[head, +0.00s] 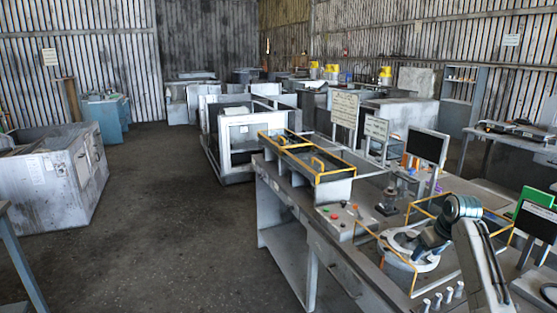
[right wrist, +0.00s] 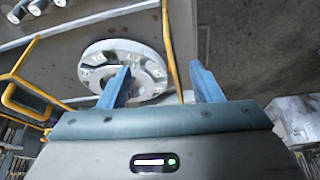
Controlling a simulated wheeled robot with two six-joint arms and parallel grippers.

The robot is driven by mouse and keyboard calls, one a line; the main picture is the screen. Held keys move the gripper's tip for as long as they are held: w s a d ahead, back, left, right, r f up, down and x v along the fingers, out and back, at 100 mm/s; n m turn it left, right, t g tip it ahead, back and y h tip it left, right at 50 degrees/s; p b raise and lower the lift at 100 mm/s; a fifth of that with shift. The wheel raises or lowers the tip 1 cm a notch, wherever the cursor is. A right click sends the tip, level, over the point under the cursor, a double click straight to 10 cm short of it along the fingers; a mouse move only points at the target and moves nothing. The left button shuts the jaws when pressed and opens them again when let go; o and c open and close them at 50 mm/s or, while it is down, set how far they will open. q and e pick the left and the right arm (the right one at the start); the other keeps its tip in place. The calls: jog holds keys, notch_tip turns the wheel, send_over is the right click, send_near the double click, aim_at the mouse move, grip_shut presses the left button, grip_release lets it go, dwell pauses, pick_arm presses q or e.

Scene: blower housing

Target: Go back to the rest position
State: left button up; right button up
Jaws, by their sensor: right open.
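My right gripper (head: 424,246) comes in from the lower right in the head view, low over the workbench. In the right wrist view its two blue fingers (right wrist: 160,80) are spread apart with nothing held between them. A round, light grey housing (head: 398,241) with a central hole sits on the bench by the gripper. It also shows in the right wrist view (right wrist: 150,60), partly hidden behind one finger. I cannot tell how far the fingers are above it. My left gripper is not in view.
Yellow rails (head: 365,231) stand around the housing. A black monitor (head: 427,147) and a box with coloured buttons (head: 344,216) are on the bench. Small grey cylindrical parts (head: 437,299) stand at its near edge. The floor (head: 160,220) to the left is clear.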

jog(key=f, duration=0.2)
jog(key=s+a+f, duration=0.1)
jog(key=shift+f, duration=0.4)
jog(key=s+a+f+h, duration=0.1)
jog(key=s+a+f, duration=0.3)
jog(key=s+f, duration=0.4)
jog(key=s+a+f, duration=0.4)
jog(key=s+f, duration=0.3)
jog(key=s, duration=0.2)
jog(key=s+a+m, duration=0.1)
jog(key=s+a, duration=0.2)
jog(key=s, duration=1.2)
jog(key=s+a+m, duration=0.1)
jog(key=s+a, duration=0.2)
jog(key=s, duration=1.2)
notch_tip(320, 180, down, 32)
jog(key=d+g+b, duration=0.2)
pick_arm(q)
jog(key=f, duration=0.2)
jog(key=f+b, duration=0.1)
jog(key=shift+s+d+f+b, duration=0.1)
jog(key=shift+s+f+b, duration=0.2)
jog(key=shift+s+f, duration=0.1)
pick_arm(e)
jog(key=s+d+f+g, duration=0.1)
jog(key=s+f, duration=1.7)
jog(key=f, duration=0.2)
jog(key=shift+s+d+f+m+h, duration=0.3)
